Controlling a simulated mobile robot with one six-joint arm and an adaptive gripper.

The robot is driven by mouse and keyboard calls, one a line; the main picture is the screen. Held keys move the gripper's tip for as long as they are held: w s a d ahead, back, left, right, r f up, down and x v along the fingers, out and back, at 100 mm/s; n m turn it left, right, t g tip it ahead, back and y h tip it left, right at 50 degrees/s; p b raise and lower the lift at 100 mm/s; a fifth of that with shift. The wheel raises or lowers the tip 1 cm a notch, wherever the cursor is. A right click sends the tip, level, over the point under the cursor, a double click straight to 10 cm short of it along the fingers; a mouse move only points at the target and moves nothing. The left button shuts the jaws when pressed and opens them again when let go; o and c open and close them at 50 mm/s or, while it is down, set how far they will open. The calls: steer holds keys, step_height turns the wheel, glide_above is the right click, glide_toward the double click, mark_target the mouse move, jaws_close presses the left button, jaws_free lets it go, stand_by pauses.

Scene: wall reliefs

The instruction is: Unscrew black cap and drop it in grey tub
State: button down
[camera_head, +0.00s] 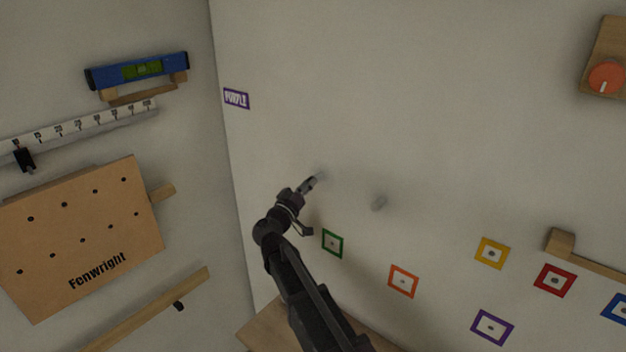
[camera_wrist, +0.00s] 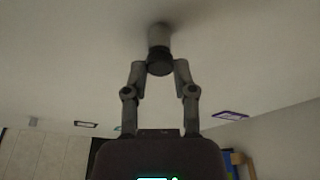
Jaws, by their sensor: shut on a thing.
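My gripper (camera_head: 310,183) is at the wall in the head view, left of the middle. In the wrist view my gripper (camera_wrist: 160,70) has both fingers closed on the sides of a dark round cap (camera_wrist: 160,56). The cap sits at the end of a grey stub (camera_wrist: 159,36) that stands out from the wall. In the head view the gripper mostly hides the cap, and only a blurred grey bit of the stub (camera_head: 319,174) shows beyond the fingertips. I see no grey tub in either view.
Coloured square frames, such as green (camera_head: 332,242) and orange (camera_head: 403,281), lie below. A wooden ledge (camera_head: 262,330) is under my arm. A pegboard (camera_head: 82,240) hangs on the left wall.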

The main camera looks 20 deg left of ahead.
steer(key=shift+n+y+p, duration=0.4)
steer(key=shift+n+y, duration=0.3)
steer(key=shift+n, duration=1.3)
steer(key=shift+r, duration=0.1)
steer(key=shift+s+n+g+y+p, duration=0.1)
steer(key=shift+n+g+y+p, duration=0.3)
steer(key=shift+n, duration=1)
steer(key=shift+n+g+p, duration=0.2)
steer(key=shift+n+p, duration=0.4)
steer(key=shift+n, duration=0.8)
steer(key=c, duration=0.7)
jaws_free()
